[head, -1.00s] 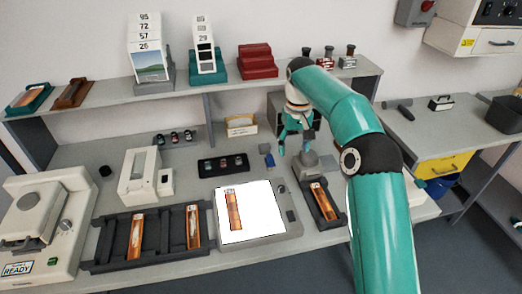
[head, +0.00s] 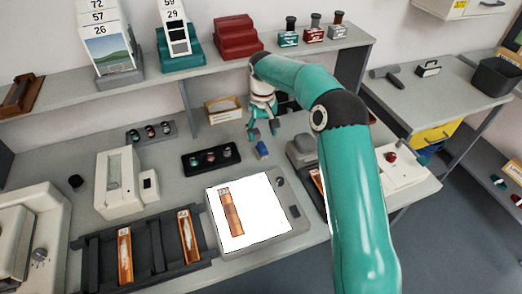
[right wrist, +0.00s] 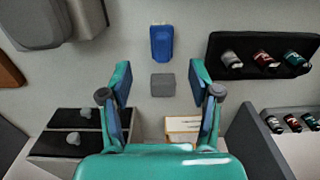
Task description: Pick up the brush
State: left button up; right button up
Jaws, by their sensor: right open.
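A small blue object, which looks like the brush (head: 262,149), lies on the bench behind the lit white panel. It also shows in the right wrist view (right wrist: 161,42), at the top middle. My right gripper (head: 263,134) is just behind it in the head view, pointing down, open and empty. In the right wrist view its two fingers (right wrist: 161,72) stand apart, with the blue object beyond their tips. My left gripper is not in view.
A black tray of small bottles (head: 210,158) lies left of the brush. A cardboard box (head: 223,110) stands behind, under the shelf. The lit panel (head: 265,205) is in front. A grey device (head: 303,150) stands close to the right. Bench around the brush is bare.

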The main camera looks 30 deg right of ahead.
aim_at(261, 144)
notch_tip(261, 144, down, 3)
jog(key=shift+r, duration=0.1)
jog(key=f, duration=0.2)
jog(key=f+p, duration=0.1)
jog(key=f, duration=0.1)
jog(key=shift+a+f+p, duration=0.2)
jog(key=shift+f+p, duration=0.05)
jog(key=shift+p, duration=0.05)
jog(key=shift+f, duration=0.4)
jog(key=c, duration=1.1)
